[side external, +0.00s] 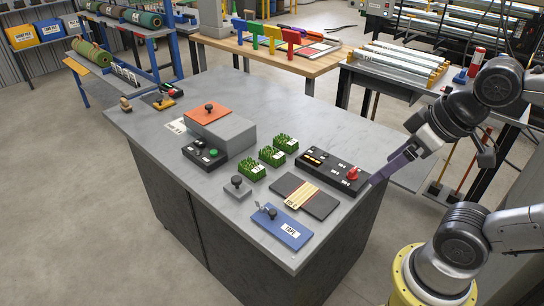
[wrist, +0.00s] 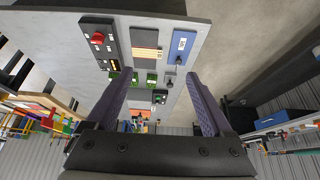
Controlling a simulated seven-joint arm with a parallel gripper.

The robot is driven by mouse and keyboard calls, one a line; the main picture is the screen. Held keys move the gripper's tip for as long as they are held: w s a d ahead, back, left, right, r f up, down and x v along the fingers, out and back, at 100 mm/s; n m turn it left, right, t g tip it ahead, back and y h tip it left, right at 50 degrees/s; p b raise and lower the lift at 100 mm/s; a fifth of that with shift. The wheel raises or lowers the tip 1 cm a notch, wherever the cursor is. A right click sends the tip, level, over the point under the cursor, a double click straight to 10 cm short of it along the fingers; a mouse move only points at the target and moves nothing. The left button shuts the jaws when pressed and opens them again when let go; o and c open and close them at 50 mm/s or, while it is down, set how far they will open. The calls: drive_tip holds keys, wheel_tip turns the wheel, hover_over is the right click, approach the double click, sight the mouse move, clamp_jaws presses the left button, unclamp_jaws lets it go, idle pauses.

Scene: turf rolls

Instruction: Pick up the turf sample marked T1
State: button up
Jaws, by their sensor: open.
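Three small green turf samples stand in a slanting row on the grey workbench: a near one (side external: 251,172), a middle one (side external: 271,157) and a far one (side external: 285,143). Each has a white label, too small to read, so I cannot tell which is T1. In the wrist view they are small green blocks, one of them (wrist: 151,78) between the finger lines. My gripper (side external: 376,180) is at the bench's right edge, right of the samples and apart from them. In the wrist view its purple fingers (wrist: 158,75) are spread with nothing between them.
A black control box with a red knob (side external: 353,174) stands between my gripper and the samples. A striped dark plate (side external: 305,196), a blue plate (side external: 283,227), a grey knobbed block (side external: 237,188), a green-button box (side external: 205,154) and a grey block with orange top (side external: 232,136) surround them.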

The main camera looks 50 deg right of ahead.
drive_tip(key=shift+o, duration=0.5)
